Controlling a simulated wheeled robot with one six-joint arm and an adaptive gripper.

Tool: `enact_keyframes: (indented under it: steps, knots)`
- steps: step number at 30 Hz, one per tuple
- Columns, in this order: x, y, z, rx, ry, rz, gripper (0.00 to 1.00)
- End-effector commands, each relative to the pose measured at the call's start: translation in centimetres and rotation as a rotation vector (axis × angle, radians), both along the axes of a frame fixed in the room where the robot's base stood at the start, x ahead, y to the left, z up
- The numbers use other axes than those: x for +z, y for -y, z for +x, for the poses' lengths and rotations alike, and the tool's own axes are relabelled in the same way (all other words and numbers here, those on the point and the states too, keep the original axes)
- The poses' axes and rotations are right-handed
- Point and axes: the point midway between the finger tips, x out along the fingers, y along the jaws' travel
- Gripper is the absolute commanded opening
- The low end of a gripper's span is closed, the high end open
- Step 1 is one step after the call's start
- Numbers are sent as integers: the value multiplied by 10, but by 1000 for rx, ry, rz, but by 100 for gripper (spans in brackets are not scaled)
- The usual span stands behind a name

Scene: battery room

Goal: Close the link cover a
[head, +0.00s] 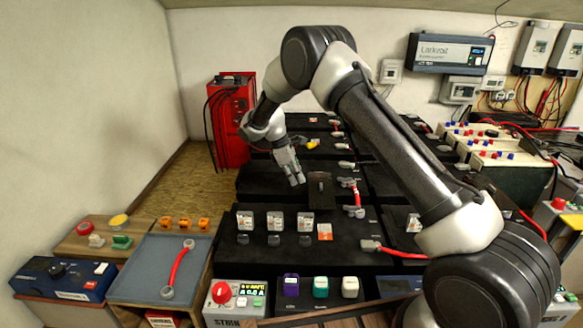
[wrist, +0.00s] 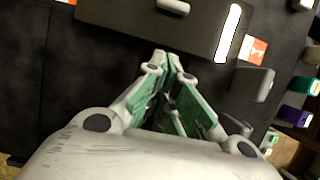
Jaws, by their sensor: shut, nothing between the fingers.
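A dark panel (head: 320,190), which looks like the link cover, stands on the black battery bench in the head view. I cannot make out a letter on it, nor how far it is open. In the wrist view a dark panel (wrist: 130,18) with a white strip and a small grey knob fills the top; it seems to be the same cover. My gripper (head: 297,181) is just left of the panel in the head view. In the wrist view my gripper (wrist: 162,62) is shut and empty, its tips close to the panel's edge. I cannot tell whether they touch.
An orange-and-white label (head: 325,232) lies in front of the panel. Red cable links (head: 357,193) lie to its right. Several white-labelled units (head: 276,221) stand in front. A blue-grey tray (head: 150,265) holds a red cable. A red cabinet (head: 232,120) stands behind at left.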

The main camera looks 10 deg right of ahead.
Motion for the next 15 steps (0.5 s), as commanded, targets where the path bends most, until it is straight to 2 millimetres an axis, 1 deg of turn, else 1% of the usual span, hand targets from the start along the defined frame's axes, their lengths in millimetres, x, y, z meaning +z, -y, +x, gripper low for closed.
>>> enact_keyframes:
  steps: [1, 3, 6, 9, 15]
  knots:
    - [-10, 4, -1, -2, -2, -1, 0]
    - [-23, 9, -2, -1, -2, -1, 0]
    - [-19, 27, -5, -2, 2, 1, 0]
    - [-19, 38, -8, -2, 0, 0, 0]
    - [-19, 47, -9, 0, 2, 1, 0]
